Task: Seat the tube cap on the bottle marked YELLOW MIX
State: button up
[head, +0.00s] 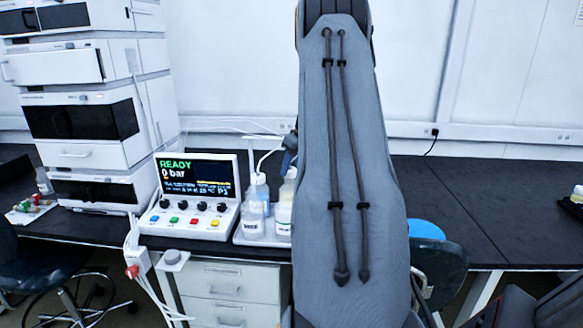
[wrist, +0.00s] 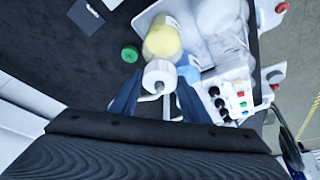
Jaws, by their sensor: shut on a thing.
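In the wrist view my gripper (wrist: 160,84) is shut on the white tube cap (wrist: 161,72), with a thin white tube bent below it. A bottle with yellow contents (wrist: 162,38) lies just beyond the cap in the picture; the cap overlaps its near end. I cannot tell whether they touch, and no label on it is readable. In the head view my arm hides most of the gripper; a blue-grey part of the gripper (head: 289,152) shows at the arm's left edge, above a bottle (head: 284,207) partly hidden by the arm.
A loose green cap (wrist: 130,53) lies on the black bench near the yellow bottle. The bench right of my arm is largely clear.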

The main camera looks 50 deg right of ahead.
jog(key=shift+f, duration=0.15)
jog(key=shift+f+b, duration=0.55)
jog(key=shift+f, duration=0.3)
jog(key=shift+f, duration=0.2)
dwell(0.3)
jog(key=shift+f+b, duration=0.3)
jog(key=o, duration=1.6)
jog(key=shift+c, duration=0.2)
jog(key=shift+r, duration=0.15)
